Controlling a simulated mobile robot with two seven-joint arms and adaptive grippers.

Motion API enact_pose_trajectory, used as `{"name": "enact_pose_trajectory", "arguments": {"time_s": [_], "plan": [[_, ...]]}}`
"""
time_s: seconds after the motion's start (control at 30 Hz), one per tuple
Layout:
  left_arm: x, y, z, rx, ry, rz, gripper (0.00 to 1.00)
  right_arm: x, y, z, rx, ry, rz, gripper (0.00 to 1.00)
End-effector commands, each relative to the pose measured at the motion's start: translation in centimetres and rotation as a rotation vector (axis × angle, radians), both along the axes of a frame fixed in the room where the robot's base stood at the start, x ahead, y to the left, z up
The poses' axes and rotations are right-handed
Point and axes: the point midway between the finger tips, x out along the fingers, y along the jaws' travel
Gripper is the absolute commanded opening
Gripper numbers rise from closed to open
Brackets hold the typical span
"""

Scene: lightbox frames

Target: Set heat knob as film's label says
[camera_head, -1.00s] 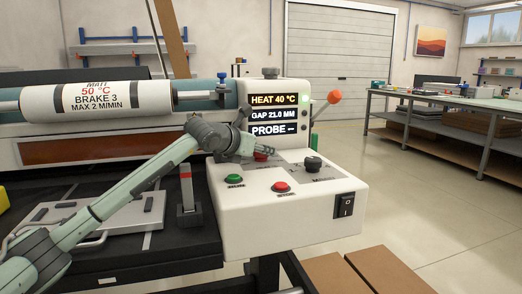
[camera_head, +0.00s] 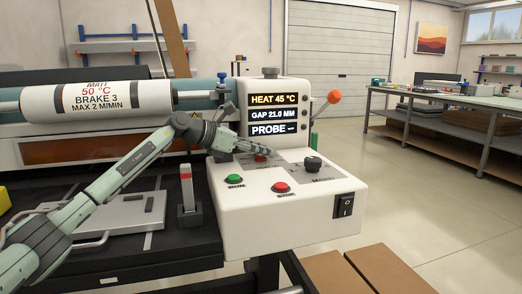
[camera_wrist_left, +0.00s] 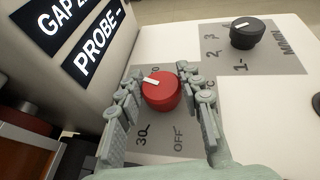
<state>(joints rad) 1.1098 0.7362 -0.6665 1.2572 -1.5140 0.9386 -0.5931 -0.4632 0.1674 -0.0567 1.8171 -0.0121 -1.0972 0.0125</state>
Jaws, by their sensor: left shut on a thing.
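The film roll (camera_head: 96,101) at the left carries a label reading "MATT 50 °C, BRAKE 3, MAX 2 M/MIN". The heat display (camera_head: 274,99) reads "HEAT 45 °C". The red heat knob (camera_wrist_left: 161,91) sits on its grey scale plate in the left wrist view, its white mark pointing to the upper left; the marks "30" and "OFF" show below it. My left gripper (camera_wrist_left: 163,103) is shut on the knob, one finger on each side. In the head view the gripper (camera_head: 252,149) partly covers the knob (camera_head: 261,157). My right gripper is not in view.
A black knob (camera_head: 313,164) with a numbered scale stands right of the red one. Green (camera_head: 234,179) and red (camera_head: 281,187) buttons and a black rocker switch (camera_head: 343,205) are nearer the front. Displays for gap and probe (camera_head: 273,129) rise behind.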

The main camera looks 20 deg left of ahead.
Motion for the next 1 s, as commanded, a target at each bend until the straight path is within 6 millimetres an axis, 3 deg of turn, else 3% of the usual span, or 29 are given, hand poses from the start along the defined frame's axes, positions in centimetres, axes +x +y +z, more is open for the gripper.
{"name": "enact_pose_trajectory", "arguments": {"time_s": [0.47,0.5,0.63,1.0], "plan": [[0.01,0.07,0.03,0.003,-0.002,-0.015,0.07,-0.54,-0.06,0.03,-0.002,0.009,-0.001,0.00],[0.01,0.07,0.03,0.003,-0.002,-0.015,0.41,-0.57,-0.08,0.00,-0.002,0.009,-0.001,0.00],[0.01,0.06,0.02,0.002,-0.001,-0.015,0.57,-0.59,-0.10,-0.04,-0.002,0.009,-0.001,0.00],[-0.27,0.34,0.17,0.002,-0.001,-0.015,0.58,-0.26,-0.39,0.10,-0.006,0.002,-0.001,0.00]]}}
